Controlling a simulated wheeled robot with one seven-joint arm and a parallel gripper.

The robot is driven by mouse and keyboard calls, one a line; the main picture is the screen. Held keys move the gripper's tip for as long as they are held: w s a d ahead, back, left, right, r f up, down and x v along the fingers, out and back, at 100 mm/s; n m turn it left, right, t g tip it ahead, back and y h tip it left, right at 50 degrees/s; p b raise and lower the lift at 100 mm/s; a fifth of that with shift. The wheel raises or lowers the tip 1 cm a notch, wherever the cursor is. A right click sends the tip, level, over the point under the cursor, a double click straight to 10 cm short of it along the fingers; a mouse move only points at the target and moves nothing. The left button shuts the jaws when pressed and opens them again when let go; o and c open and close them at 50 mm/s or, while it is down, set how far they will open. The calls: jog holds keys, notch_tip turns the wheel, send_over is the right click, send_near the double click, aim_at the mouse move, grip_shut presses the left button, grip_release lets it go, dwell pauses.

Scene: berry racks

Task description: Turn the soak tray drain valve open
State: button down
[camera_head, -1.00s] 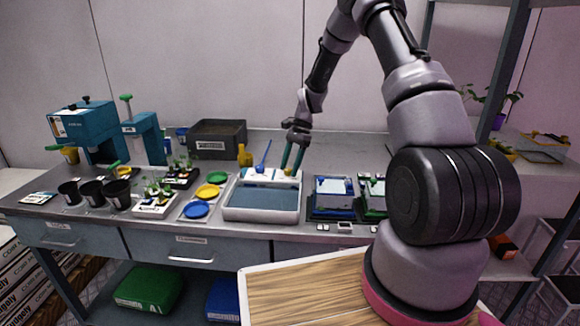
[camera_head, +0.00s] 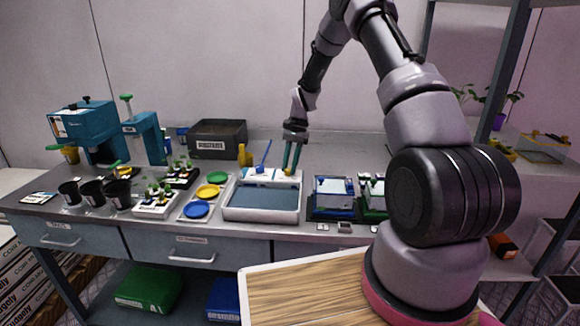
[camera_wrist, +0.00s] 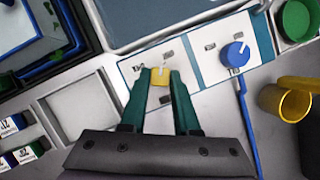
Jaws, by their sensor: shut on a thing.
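The soak tray (camera_head: 232,209) is a white-rimmed basin on the bench in the head view, and its rim also shows at the top of the wrist view (camera_wrist: 150,35). A white and blue panel runs along its back edge. In the wrist view a small yellow knob (camera_wrist: 160,79) with a white pointer mark sits on this panel. My gripper (camera_head: 290,169) has teal fingers pointing down at the panel. In the wrist view my gripper (camera_wrist: 160,85) is shut on the yellow knob, one finger on each side. Markings under the fingers are partly hidden.
A blue knob (camera_wrist: 235,53) with a white pointer is beside the yellow one, with a blue rod (camera_wrist: 247,125) near it. A yellow cup-like item (camera_wrist: 290,100) stands close by. Colored lids (camera_head: 197,209) lie left of the tray; a blue-and-black container (camera_head: 333,190) stands right.

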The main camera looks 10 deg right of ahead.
jog(key=n, duration=0.2)
jog(key=n+h, duration=0.1)
jog(key=shift+w+a+n+g, duration=0.15)
jog(key=shift+n+g, duration=0.25)
jog(key=n+h, duration=0.1)
jog(key=n, duration=0.2)
jog(key=shift+a+n+h, duration=0.1)
jog(key=shift+n+h, duration=0.2)
jog(key=n+h, duration=0.1)
jog(key=n, duration=0.2)
jog(key=shift+a+n, duration=0.15)
jog(key=shift+n, duration=0.15)
jog(key=shift+n+h, duration=0.8)
jog(key=shift+n, duration=1)
jog(key=c, duration=0.6)
grip_release()
jog(key=shift+a, duration=0.1)
jog(key=shift+c, duration=0.2)
